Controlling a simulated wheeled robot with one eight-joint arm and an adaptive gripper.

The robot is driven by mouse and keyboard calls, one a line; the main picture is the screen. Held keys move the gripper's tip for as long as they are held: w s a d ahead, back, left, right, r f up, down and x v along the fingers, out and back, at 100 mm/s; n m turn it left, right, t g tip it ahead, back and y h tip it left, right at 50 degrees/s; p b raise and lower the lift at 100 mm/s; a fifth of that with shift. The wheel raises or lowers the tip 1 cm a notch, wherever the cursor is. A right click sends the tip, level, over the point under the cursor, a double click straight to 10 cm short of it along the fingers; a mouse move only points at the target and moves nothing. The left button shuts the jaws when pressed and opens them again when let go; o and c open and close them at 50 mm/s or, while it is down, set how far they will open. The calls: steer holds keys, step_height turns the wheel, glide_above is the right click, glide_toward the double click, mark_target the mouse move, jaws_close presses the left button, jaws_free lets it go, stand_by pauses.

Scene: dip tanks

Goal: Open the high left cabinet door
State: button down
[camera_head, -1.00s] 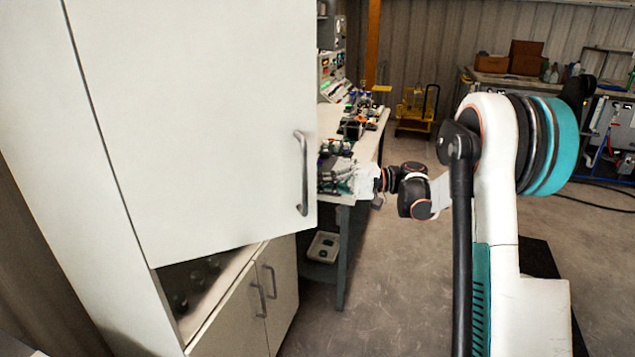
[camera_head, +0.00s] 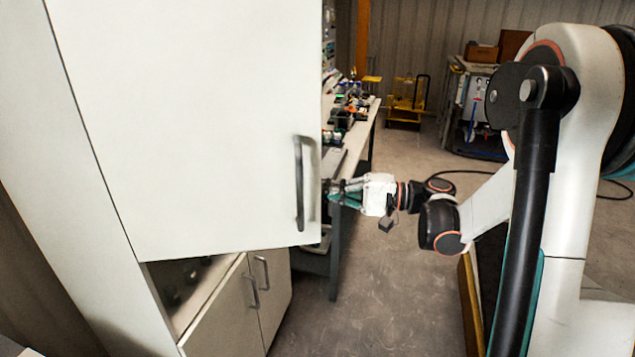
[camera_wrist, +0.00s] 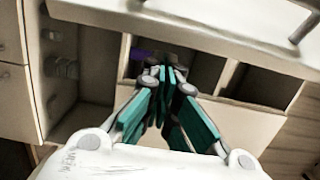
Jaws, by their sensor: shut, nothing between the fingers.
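The high left cabinet door (camera_head: 195,130) is a large white panel with a grey vertical bar handle (camera_head: 299,183) near its right edge. It stands partly open, its lower edge swung out from the cabinet body (camera_head: 50,180), with a dark interior gap below. My gripper (camera_head: 338,190) is just right of the door's free edge, apart from the handle; whether its tips touch the door cannot be told. In the wrist view my gripper's teal fingers (camera_wrist: 165,100) are together and empty, pointing at open compartments (camera_wrist: 200,68).
Lower cabinet doors (camera_head: 225,315) with bar handles are below. A cluttered workbench (camera_head: 352,150) stands behind my gripper. A yellow cart (camera_head: 405,100) and a rack (camera_head: 475,110) are farther back. The floor (camera_head: 400,290) between is clear.

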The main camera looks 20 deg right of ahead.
steer(key=s+a+m+t+h, duration=0.2)
steer(key=s+a+m+t, duration=0.1)
steer(key=s, duration=1.2)
steer(key=shift+s+a+t+h, duration=0.3)
steer(key=shift+s+a+t, duration=0.1)
steer(key=shift+a, duration=0.25)
steer(key=shift+w, duration=0.1)
